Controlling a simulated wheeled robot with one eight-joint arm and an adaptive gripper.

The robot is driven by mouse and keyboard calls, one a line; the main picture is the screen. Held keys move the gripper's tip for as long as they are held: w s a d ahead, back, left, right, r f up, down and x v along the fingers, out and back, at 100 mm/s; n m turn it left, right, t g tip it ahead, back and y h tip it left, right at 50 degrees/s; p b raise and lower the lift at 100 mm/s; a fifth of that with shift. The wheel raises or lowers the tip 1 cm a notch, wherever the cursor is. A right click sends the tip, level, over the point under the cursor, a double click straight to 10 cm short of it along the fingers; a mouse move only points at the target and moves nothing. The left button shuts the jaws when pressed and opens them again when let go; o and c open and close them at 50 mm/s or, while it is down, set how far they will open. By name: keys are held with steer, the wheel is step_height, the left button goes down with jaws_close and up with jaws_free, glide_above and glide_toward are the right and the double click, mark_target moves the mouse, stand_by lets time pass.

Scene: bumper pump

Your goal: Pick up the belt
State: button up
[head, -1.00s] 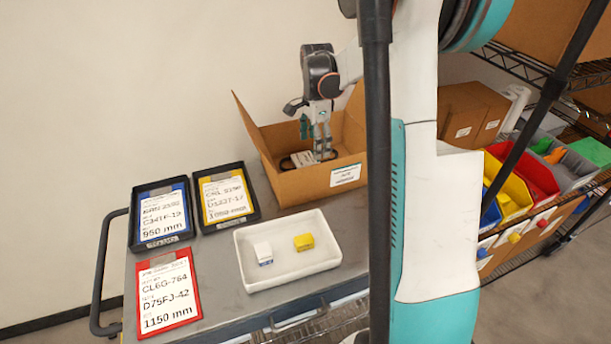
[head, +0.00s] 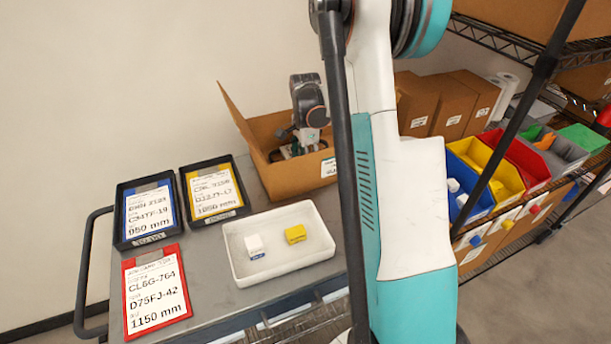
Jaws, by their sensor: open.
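The belt (head: 281,154) shows only as a small dark part inside the open cardboard box (head: 299,179) at the back of the cart. Most of it is hidden by the box's front wall and my wrist. My gripper (head: 308,140) points down into the box, low over its contents. The fingers are largely hidden behind the box wall. They are open, and whether they touch the belt cannot be told.
A white tray (head: 308,265) holds a white-and-blue block (head: 255,246) and a yellow block (head: 295,234). Blue (head: 150,214), yellow (head: 215,192) and red (head: 156,293) label cards lie at the left. A shelf with coloured bins (head: 497,170) stands at the right.

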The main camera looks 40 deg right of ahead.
step_height(320, 180, down, 3)
steer(key=shift+f+b, duration=0.1)
steer(key=shift+b, duration=0.25)
steer(key=c, duration=0.9)
steer(key=shift+r, duration=0.2)
